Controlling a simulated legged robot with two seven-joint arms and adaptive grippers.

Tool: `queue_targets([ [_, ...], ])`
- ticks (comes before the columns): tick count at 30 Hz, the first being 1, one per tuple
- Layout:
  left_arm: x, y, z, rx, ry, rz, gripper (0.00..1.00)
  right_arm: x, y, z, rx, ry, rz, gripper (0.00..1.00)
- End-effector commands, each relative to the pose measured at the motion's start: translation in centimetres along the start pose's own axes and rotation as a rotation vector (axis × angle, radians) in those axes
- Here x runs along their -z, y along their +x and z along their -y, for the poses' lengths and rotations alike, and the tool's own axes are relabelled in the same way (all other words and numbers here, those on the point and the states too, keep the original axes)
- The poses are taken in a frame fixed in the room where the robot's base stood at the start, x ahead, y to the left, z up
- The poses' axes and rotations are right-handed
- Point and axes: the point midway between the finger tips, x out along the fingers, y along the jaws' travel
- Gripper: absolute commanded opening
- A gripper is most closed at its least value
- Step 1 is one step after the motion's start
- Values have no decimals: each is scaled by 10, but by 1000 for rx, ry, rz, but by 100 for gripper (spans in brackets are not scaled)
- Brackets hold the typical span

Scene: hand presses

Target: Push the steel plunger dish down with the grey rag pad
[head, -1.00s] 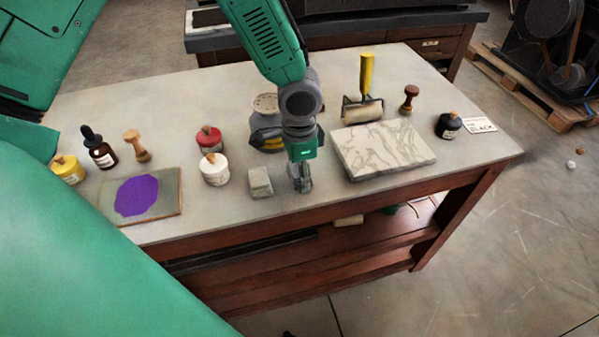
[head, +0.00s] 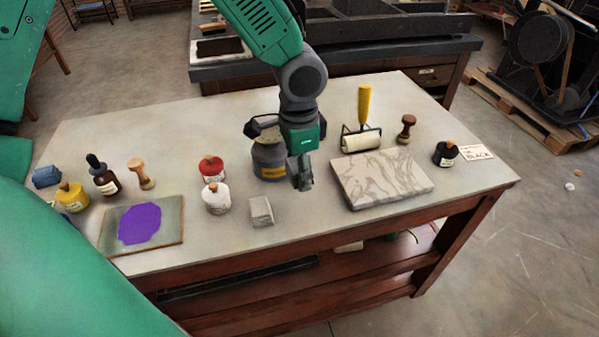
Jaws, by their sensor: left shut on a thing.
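My left gripper (head: 302,180) points down from its arm in the middle of the head view, just right of and in front of the plunger can (head: 268,165). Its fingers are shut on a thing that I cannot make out. The can is grey with a yellow label, and the steel plunger dish (head: 268,133) shows on top, close beside my gripper. A grey block (head: 261,212) that looks like the grey rag pad sits on the table in front of the can, apart from my gripper. My right gripper is not in view.
The grey table (head: 330,220) also holds red (head: 211,169) and white (head: 216,199) bottles, a slab with a purple patch (head: 140,224), a marbled slab (head: 382,180), a yellow-handled roller (head: 364,105) and a blue pad (head: 46,177). The front middle is clear.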

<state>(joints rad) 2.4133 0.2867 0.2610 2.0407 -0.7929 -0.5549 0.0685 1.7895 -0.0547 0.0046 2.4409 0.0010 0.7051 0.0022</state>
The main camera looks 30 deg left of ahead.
Motion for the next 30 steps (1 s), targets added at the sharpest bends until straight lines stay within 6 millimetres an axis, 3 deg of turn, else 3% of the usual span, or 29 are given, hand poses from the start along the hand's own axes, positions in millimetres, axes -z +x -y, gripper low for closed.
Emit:
queue_targets([
  [1, 0, 0, 0, 0, 0, 0, 25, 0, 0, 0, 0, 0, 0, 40],
  [2, 0, 0, 0, 0, 0, 0, 41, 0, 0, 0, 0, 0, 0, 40],
  [3, 0, 0, 0, 0, 0, 0, 29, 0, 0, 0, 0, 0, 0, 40],
  [11, 0, -6, 5, -3, -30, 0, 29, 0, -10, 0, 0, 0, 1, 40],
  [17, 0, -30, 30, -17, -189, 4, 29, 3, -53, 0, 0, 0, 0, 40],
  [30, -15, -78, 111, -13, -640, 4, 29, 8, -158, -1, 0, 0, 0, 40],
])
